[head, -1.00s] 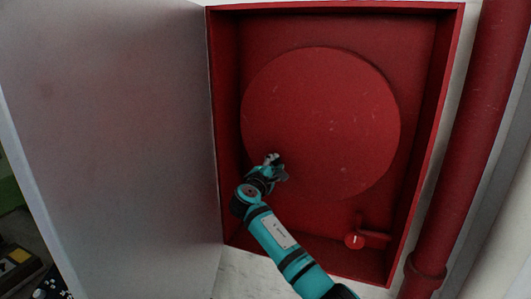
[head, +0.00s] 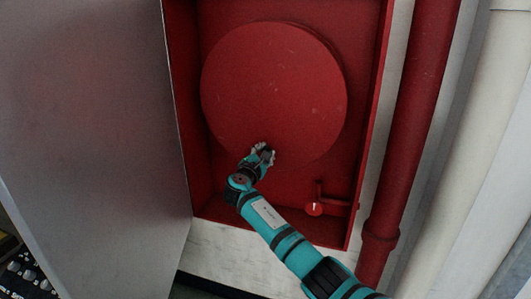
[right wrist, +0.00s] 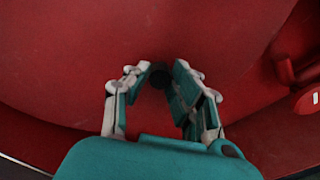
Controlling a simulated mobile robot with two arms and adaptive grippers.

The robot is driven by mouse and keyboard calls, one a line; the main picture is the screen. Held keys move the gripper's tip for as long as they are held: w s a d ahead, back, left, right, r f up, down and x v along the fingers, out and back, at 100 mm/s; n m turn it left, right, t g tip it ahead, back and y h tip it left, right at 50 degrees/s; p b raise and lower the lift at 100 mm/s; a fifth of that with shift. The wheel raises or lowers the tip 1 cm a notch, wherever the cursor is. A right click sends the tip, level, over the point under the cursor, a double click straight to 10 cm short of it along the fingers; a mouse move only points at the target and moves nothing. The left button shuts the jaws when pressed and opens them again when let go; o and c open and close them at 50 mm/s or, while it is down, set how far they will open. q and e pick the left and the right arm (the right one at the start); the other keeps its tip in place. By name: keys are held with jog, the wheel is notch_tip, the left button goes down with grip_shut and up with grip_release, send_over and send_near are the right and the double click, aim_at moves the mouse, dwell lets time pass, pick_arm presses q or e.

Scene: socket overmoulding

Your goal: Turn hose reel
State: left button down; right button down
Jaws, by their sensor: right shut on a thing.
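The hose reel (head: 273,85) is a large red disc inside an open red wall cabinet. My right gripper (head: 263,153) is at the disc's lower edge, just left of its bottom middle. In the right wrist view, the fingers of my right gripper (right wrist: 159,73) close around a small dark round knob (right wrist: 158,78) in front of the red disc face (right wrist: 160,30). The knob is partly hidden by the fingers. My left gripper is not in view.
The cabinet's grey door (head: 85,110) stands open at the left. A red valve lever (head: 315,208) sits at the cabinet's lower right, close to my arm; it also shows in the right wrist view (right wrist: 306,98). A red pipe (head: 415,110) runs down the wall at right.

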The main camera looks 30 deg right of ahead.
jog(key=shift+s+d+f, duration=0.2)
jog(key=shift+f, duration=0.1)
jog(key=c, duration=1.2)
grip_release()
jog(key=shift+c, duration=0.2)
jog(key=shift+o, duration=0.6)
jog(key=shift+r, duration=0.15)
jog(key=v, duration=1.2)
